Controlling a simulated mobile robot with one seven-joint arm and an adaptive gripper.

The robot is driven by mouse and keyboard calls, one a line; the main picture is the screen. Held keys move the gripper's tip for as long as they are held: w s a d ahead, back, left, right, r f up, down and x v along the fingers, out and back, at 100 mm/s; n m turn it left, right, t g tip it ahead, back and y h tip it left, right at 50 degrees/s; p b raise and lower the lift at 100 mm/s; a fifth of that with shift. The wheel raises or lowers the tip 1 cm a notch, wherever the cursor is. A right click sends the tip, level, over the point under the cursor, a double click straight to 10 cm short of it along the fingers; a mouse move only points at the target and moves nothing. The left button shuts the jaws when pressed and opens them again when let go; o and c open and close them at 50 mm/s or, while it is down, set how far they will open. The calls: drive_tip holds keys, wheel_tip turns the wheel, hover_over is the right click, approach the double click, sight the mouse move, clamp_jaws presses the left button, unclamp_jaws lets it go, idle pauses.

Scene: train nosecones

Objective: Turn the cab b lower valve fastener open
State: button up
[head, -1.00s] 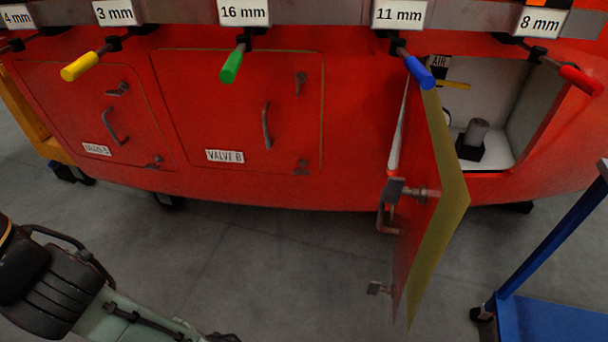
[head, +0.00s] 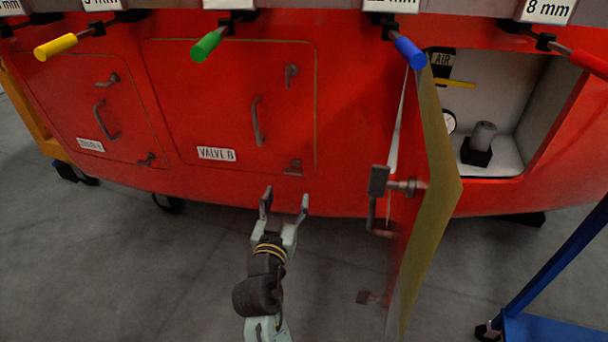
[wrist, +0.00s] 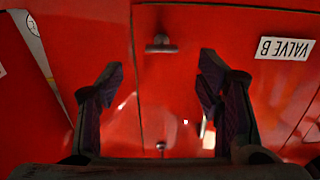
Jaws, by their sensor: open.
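The VALVE B door (head: 229,110) is a closed red panel with its label (head: 216,154) at the lower left. Its lower fastener (head: 293,167) is a small dark grey handle at the lower right corner. My gripper (head: 285,198) is open and empty, just below this fastener in the head view, its fingers pointing up toward the panel. In the wrist view the label (wrist: 284,49) is upside down. There the lower fastener (wrist: 160,44) shows as a short horizontal bar beyond and between the open fingers (wrist: 159,72), apart from them. The upper fastener (head: 291,76) is at the upper right corner.
An open red door (head: 432,190) juts out to the right of my gripper. Its compartment holds a grey cylinder (head: 483,137). Colored-handled tools, including a green one (head: 210,43), hang above. A blue cart (head: 545,326) stands at the lower right.

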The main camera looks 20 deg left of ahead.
sight(293, 172)
drive_tip(key=w, duration=0.3)
drive_tip(key=w+a+p, duration=0.1)
drive_tip(key=w, duration=0.2)
drive_tip(key=w+p, duration=0.1)
drive_tip(key=w, duration=0.3)
drive_tip(key=shift+a+r, duration=0.1)
drive_tip(key=shift+a, duration=0.2)
drive_tip(key=shift+c, duration=0.4)
drive_tip(key=shift+s, duration=0.1)
drive_tip(key=c, duration=1.1)
